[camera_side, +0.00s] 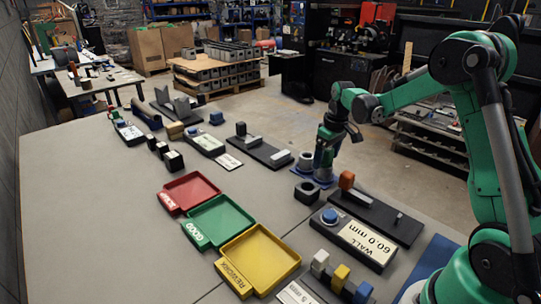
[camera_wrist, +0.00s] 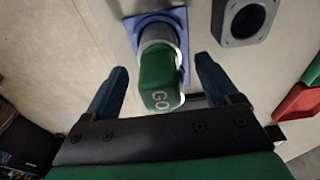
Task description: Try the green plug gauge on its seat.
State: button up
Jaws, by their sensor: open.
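The green plug gauge (camera_wrist: 160,80), marked "GO", stands in a pale round holder on a blue base plate (camera_wrist: 150,22) in the wrist view. In the side view, the green gauge (camera_side: 327,159) shows just below my gripper (camera_side: 328,148). My gripper (camera_wrist: 168,85) is open, with one dark blue finger on each side of the gauge and a visible gap to each. A black square block with a round bore (camera_wrist: 248,20) is beside the base plate; it also shows in the side view (camera_side: 307,192). I cannot tell which part is the seat.
Red (camera_side: 188,192), green (camera_side: 217,221) and yellow (camera_side: 258,258) trays lie left of the block. A "WALL 60.0 mm" display unit (camera_side: 357,240) and an orange-topped fixture (camera_side: 378,215) stand to the right.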

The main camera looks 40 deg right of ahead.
jog(key=shift+f, duration=0.1)
jog(key=shift+c, duration=0.3)
grip_shut()
jog(key=shift+r, duration=3)
jog(key=w+r, duration=0.3)
jog(key=w, duration=0.3)
jog(key=shift+r, duration=0.15)
